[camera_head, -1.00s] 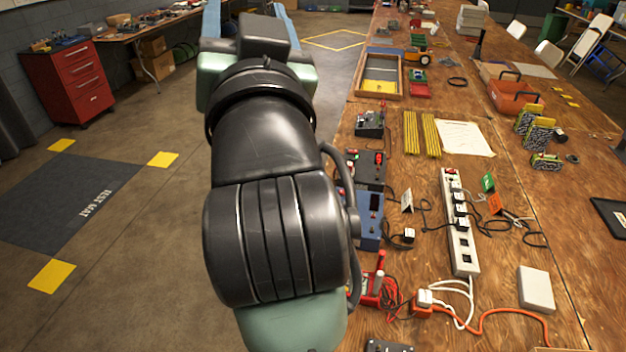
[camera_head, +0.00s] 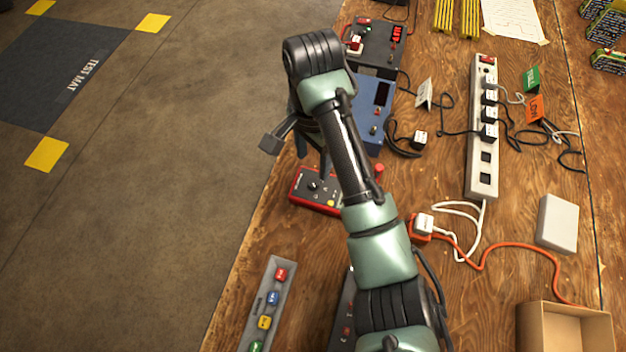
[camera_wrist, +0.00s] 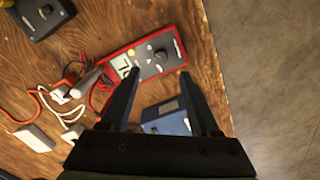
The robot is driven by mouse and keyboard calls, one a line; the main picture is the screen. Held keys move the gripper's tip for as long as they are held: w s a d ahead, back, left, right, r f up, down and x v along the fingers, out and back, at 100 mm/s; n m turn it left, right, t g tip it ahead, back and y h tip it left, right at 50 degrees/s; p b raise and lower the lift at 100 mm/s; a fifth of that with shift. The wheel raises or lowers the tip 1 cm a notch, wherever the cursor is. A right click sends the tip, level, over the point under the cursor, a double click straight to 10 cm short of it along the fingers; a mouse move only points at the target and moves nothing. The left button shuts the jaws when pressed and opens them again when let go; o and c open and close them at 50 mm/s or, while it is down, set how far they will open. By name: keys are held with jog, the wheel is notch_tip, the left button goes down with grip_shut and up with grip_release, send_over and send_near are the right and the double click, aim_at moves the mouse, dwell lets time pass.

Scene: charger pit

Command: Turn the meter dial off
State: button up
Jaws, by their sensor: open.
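The red multimeter (camera_head: 302,197) lies on the wooden bench near its left edge, partly under my arm. In the wrist view the meter (camera_wrist: 178,42) shows its dark face, a yellow button, a lit display (camera_wrist: 121,65) with large digits, partly covered by a finger, and a round black dial (camera_wrist: 161,55). The dial also shows in the head view (camera_head: 313,187); its exact setting is too small to read. My gripper (camera_wrist: 159,74) is open and empty, its two fingers reaching toward the meter, with the dial between the tips in the picture. A gap to the meter cannot be judged.
A blue powered box (camera_head: 371,105) stands just beyond the meter. Red leads and a probe (camera_wrist: 86,79) lie beside it. A white power strip (camera_head: 482,178), orange cord and white block (camera_head: 557,223) lie to the right. A strip of coloured buttons (camera_head: 266,310) sits nearer. Open floor lies left.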

aim_at(313, 182)
notch_tip(313, 182, down, 8)
jog(key=shift+w+f, duration=0.1)
dwell(0.4)
grip_shut()
